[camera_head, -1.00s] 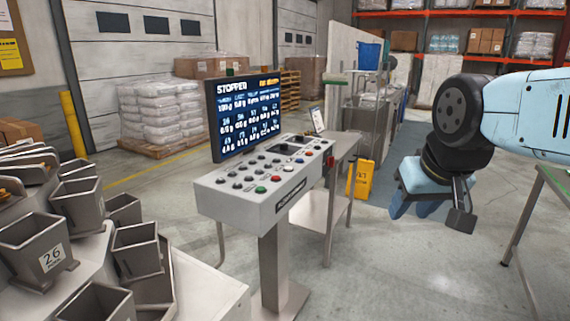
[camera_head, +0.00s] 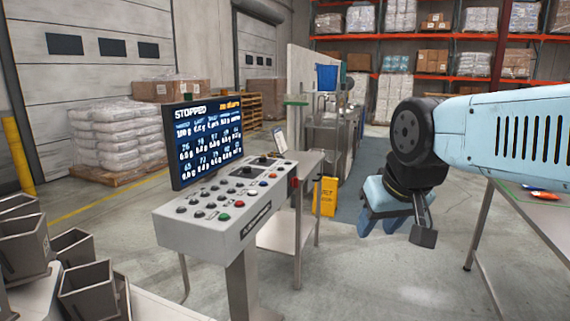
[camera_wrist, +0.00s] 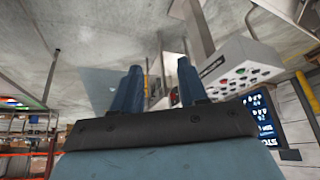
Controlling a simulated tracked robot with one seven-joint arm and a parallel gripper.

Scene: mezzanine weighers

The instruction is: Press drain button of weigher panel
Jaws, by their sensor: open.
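The weigher panel (camera_head: 205,237) is a grey sloped console on a post, left of centre in the head view. It carries several dark buttons, plus green, red and white ones; I cannot read which is the drain button. Its screen (camera_head: 207,141) reads "STOPPED". The panel (camera_wrist: 238,66) also shows at upper right in the wrist view. My gripper (camera_head: 378,228) hangs to the right of the panel, apart from it, with blue fingers pointing down. In the wrist view my gripper (camera_wrist: 160,80) has its two fingers spread with nothing between them.
Grey weigher buckets (camera_head: 85,285) stand at lower left. A metal table (camera_head: 545,215) is at right. A yellow floor sign (camera_head: 325,196) and steel sink unit (camera_head: 335,130) stand behind. Bare floor lies between panel and table.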

